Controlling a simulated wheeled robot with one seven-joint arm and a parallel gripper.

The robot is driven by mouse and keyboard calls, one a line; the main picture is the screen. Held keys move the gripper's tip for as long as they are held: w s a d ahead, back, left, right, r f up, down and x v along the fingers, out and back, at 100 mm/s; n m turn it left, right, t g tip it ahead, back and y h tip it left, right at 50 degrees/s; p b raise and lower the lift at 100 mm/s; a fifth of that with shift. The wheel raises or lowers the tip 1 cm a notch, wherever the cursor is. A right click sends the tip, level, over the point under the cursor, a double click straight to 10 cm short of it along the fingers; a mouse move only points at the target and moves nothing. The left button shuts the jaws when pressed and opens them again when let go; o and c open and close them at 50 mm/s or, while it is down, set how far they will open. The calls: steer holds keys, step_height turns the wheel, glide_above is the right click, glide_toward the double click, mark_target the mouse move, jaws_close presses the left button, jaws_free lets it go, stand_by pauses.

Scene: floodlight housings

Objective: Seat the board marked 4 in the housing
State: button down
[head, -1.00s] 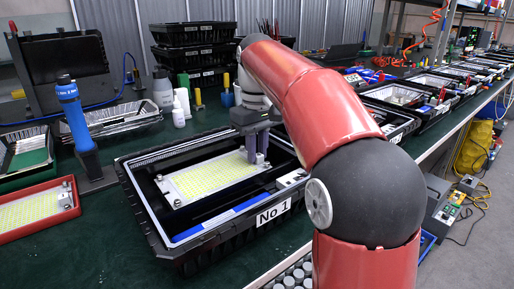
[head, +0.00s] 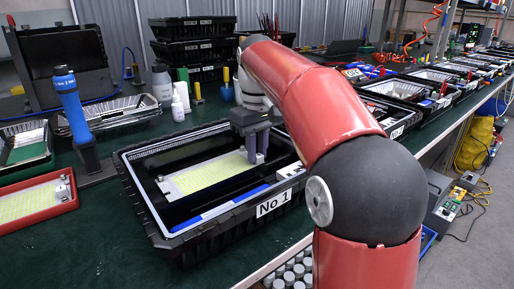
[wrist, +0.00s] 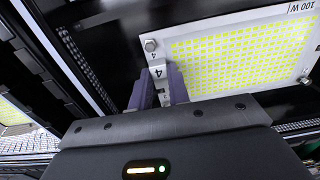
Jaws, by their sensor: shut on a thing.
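The board marked 4 (wrist: 235,60) is a white plate with rows of yellow LEDs. It also shows in the head view (head: 215,175), inside the black housing labelled No 1 (head: 215,224). My gripper (wrist: 157,88) is shut on the small light block marked 4 at the board's edge, with one finger on each side. In the head view my gripper (head: 257,147) reaches down at the board's right end. I cannot tell whether the board rests fully on the housing floor.
A red tray (head: 68,209) with another LED board lies at left. A blue bottle-like tool (head: 70,95) stands beside wire baskets behind it. Stacked black crates (head: 195,50) stand at the back. More housings (head: 400,105) line the bench at right.

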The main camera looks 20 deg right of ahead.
steer(key=shift+f, duration=0.25)
steer(key=c, duration=1.3)
jaws_free()
steer(key=shift+o, duration=0.2)
step_height(320, 180, up, 8)
steer(key=shift+f+p, duration=0.1)
steer(key=shift+p, duration=1)
